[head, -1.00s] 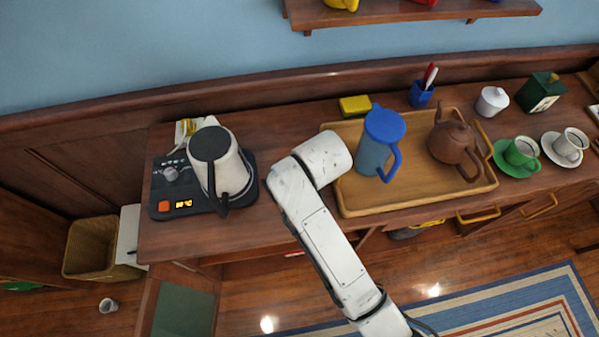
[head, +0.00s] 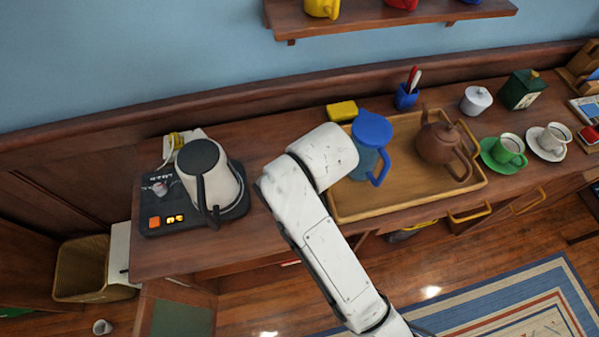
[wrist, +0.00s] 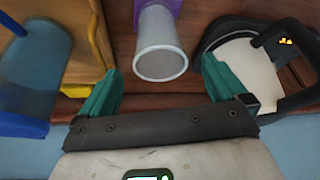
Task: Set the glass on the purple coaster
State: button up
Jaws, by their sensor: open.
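In the wrist view a clear, greyish glass (wrist: 160,52) shows with its round rim toward the camera. Its far, narrower end meets the purple coaster (wrist: 172,6), only partly seen at the top edge; the glass appears to stand on it. My gripper (wrist: 162,84) is open, its two teal fingers apart on either side of the near end of the glass, with a gap to each. In the head view my white arm reaches over the counter, and the glass, coaster and gripper are not visible there.
A kettle (head: 207,177) on a dark base stands left on the counter. Right of my arm, a wooden tray (head: 400,200) holds a blue-lidded pitcher (head: 369,150) and a brown teapot (head: 440,140). In the wrist view the kettle (wrist: 255,75) and pitcher (wrist: 35,70) flank the gripper.

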jog(key=v, duration=0.5)
jog(key=shift+r, duration=0.15)
jog(key=shift+s+d, duration=0.1)
jog(key=s+d+f+m+g+h, duration=0.1)
jog(key=s+d+f+m, duration=0.1)
jog(key=s+d+f, duration=0.2)
jog(key=s+d+f+m, duration=0.3)
jog(key=s+d+f, duration=0.2)
jog(key=s+d, duration=0.6)
jog(key=s+d+f+m+g+h, duration=0.1)
jog(key=s+d+f, duration=0.4)
jog(key=d, duration=0.8)
jog(key=s+m, duration=0.1)
jog(key=s, duration=0.2)
jog(key=shift+d+f+g+h, duration=0.15)
jog(key=shift+d+g+h, duration=0.15)
jog(key=shift+s, duration=0.1)
